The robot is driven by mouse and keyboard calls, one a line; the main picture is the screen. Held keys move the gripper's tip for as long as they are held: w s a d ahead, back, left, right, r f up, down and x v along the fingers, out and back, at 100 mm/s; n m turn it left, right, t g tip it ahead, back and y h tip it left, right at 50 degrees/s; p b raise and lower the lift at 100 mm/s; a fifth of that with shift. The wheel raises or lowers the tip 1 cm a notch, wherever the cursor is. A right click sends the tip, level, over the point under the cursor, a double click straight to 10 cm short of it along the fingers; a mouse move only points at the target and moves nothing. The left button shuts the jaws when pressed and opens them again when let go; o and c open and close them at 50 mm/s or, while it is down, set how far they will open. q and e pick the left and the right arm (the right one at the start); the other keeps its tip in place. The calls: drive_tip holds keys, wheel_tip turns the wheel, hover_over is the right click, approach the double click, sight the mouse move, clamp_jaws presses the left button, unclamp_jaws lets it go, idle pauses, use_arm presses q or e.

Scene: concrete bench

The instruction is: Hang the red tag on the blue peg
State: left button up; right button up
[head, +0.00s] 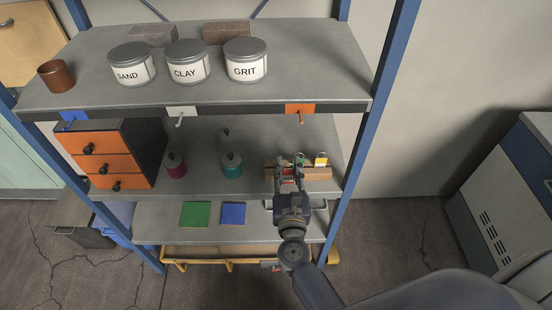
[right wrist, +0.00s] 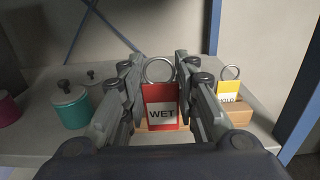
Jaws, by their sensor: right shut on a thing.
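The red tag (right wrist: 162,106), marked WET, has a metal ring at its top and stands upright between the fingers of my right gripper (right wrist: 160,92) in the right wrist view. My right gripper (head: 290,170) is shut on it at the right of the middle shelf, by the wooden rack (head: 318,173). I cannot tell whether the tag is clear of the rack. In the head view the gripper mostly hides the tag. The blue peg (head: 74,118) is on the upper shelf's front edge at the far left, empty. My left gripper is not in view.
A yellow tag (head: 321,160) stands in the rack. A white peg (head: 181,113) and an orange peg (head: 300,109) share the upper shelf edge. An orange drawer unit (head: 105,155) sits below the blue peg. A teal jar (head: 232,166) stands left of the gripper.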

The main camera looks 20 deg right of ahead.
drive_tip(key=w, duration=0.7)
drive_tip(key=shift+a+f+b, duration=0.3)
drive_tip(key=shift+a+b, duration=0.1)
drive_tip(key=shift+w, duration=0.55)
wheel_tip(320, 180, down, 3)
drive_tip(key=b, duration=0.2)
drive_tip(key=shift+s+f+b, duration=0.1)
drive_tip(key=shift+b, duration=0.3)
drive_tip(key=shift+f+b, duration=0.3)
drive_tip(key=o, duration=0.8)
drive_tip(key=shift+r, duration=0.1)
drive_tip(key=shift+c, duration=0.2)
